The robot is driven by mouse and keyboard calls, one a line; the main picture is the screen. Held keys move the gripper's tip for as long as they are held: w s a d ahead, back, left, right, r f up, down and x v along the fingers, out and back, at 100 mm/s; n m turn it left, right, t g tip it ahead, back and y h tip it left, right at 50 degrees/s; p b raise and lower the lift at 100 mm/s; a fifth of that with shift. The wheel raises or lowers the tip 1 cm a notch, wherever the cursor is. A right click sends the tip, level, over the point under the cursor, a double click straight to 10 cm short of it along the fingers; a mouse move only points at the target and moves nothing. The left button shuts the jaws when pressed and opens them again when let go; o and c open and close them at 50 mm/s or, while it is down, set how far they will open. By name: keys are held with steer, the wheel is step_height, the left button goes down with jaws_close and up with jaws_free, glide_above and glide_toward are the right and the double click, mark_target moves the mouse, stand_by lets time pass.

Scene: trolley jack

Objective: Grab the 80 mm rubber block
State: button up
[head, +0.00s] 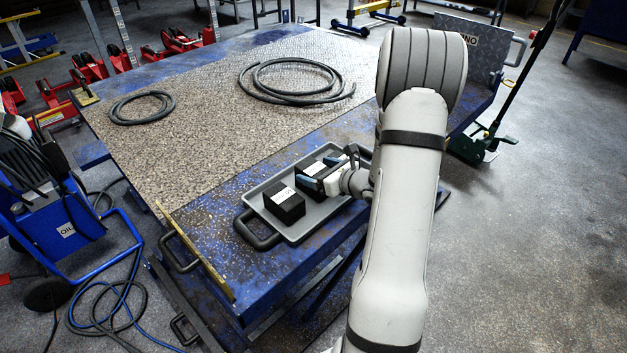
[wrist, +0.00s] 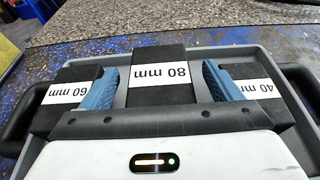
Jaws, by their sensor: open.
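The 80 mm block (wrist: 160,66) is black with a white label and sits in the middle of a grey tray. In the wrist view it stands between the two blue fingers of my gripper (wrist: 159,72), which is open, with a gap to the block on each side. In the head view my gripper (head: 321,174) is low over the tray, and the 80 mm block (head: 313,168) is partly hidden by it. The lower part of the block is hidden behind my gripper's body in the wrist view.
The 60 mm block (wrist: 66,92) is left of the left finger, and the 40 mm block (wrist: 262,88) is right of the right finger. The grey tray (head: 300,232) with black handles lies on a blue lift table (head: 290,262). Coiled hoses (head: 290,98) lie further back.

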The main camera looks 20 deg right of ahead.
steer(key=shift+w+a+f, duration=0.2)
steer(key=shift+w+a, duration=0.05)
steer(key=shift+w, duration=0.35)
steer(key=shift+c, duration=0.6)
steer(key=c, duration=1.4)
steer(key=shift+r, duration=0.1)
steer(key=shift+c, duration=0.2)
